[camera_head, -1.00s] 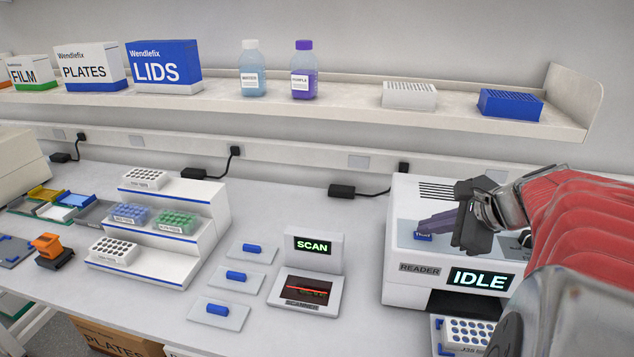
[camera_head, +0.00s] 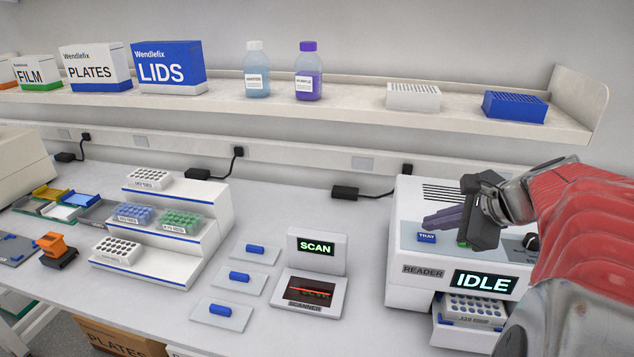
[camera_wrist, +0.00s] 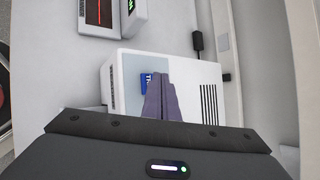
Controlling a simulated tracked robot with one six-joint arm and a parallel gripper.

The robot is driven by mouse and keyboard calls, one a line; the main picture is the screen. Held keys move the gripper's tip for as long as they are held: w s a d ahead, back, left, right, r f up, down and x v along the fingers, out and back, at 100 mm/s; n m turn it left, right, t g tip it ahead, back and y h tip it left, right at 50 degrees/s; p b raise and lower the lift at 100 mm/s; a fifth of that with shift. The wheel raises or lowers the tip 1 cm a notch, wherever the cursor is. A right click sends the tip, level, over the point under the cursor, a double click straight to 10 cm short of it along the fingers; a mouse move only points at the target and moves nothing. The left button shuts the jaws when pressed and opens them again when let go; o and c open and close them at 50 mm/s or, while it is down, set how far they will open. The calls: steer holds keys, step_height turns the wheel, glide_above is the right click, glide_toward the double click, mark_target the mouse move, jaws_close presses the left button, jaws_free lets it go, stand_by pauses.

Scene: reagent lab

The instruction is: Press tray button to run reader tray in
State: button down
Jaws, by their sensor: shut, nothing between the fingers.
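The reader (camera_head: 408,285) is a white box at the right of the bench, and its display reads IDLE. The blue TRAY button (camera_head: 426,237) is on its grey-blue top panel; it also shows in the wrist view (camera_wrist: 146,81), partly covered by my fingers. My gripper (camera_head: 428,221) is shut and empty, its dark purple fingers just above and behind the button in the head view. I cannot tell whether they touch it. The reader tray (camera_head: 439,331) sticks out at the front below the display, with a white well plate (camera_head: 474,310) on it.
The scanner (camera_head: 312,290) stands left of the reader, with several blue-handled pads beside it. A stepped rack (camera_head: 195,240) holds plates and tube racks further left. A shelf (camera_head: 350,113) runs behind, above the bench.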

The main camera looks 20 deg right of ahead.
mark_target(431, 240)
steer(key=shift+r, duration=2.45)
